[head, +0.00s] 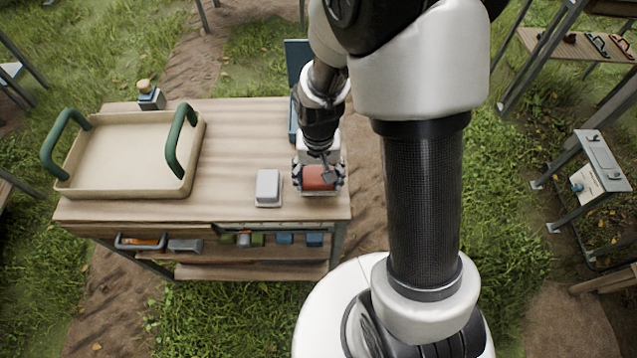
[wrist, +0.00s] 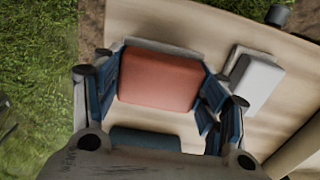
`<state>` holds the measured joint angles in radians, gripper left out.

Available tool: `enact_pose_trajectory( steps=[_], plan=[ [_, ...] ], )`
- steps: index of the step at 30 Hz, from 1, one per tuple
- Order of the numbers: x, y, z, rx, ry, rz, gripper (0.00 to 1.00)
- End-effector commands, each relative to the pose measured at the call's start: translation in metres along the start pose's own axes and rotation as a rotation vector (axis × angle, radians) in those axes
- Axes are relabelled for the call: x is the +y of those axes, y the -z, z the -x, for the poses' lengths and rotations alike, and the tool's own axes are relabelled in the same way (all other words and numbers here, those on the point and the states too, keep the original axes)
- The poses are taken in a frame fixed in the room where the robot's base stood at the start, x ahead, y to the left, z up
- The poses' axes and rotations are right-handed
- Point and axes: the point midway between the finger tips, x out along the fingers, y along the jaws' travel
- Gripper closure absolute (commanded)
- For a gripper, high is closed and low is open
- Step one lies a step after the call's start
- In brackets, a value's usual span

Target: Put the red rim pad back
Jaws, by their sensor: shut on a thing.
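The red rim pad (head: 319,178) is a rounded red block at the front right corner of the wooden table. It also shows in the wrist view (wrist: 160,78), between the blue-lined fingers. My gripper (head: 318,176) points down over it and is shut on its two sides; the fingers also show in the wrist view (wrist: 158,90). A pale grey edge shows along the pad's far side in the wrist view and below it in the head view. I cannot tell whether the pad rests on it.
A white block on a grey base (head: 268,187) stands close left of the pad. A beige tray (head: 125,190) with green handles fills the table's left side. A dark blue panel (head: 297,60) stands behind my gripper. Bare wood (head: 235,140) lies between tray and gripper.

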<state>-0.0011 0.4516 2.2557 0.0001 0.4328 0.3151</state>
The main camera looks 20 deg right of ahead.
Motion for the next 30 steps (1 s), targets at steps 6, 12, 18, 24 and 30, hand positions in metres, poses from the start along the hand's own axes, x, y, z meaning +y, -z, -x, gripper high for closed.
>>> enact_pose_trajectory(
  steps=[6, 12, 18, 24, 30],
  plan=[
    [0.000, -0.001, -0.030, -0.002, -0.001, 0.000, 0.56],
    [0.000, 0.000, -0.028, -0.001, 0.000, 0.000, 0.56],
    [0.000, 0.000, -0.032, -0.001, 0.000, 0.000, 0.31],
    [0.000, 0.000, -0.031, -0.001, 0.000, 0.000, 0.18],
    [0.000, 0.000, -0.031, -0.001, 0.000, 0.000, 0.14]
  ],
)
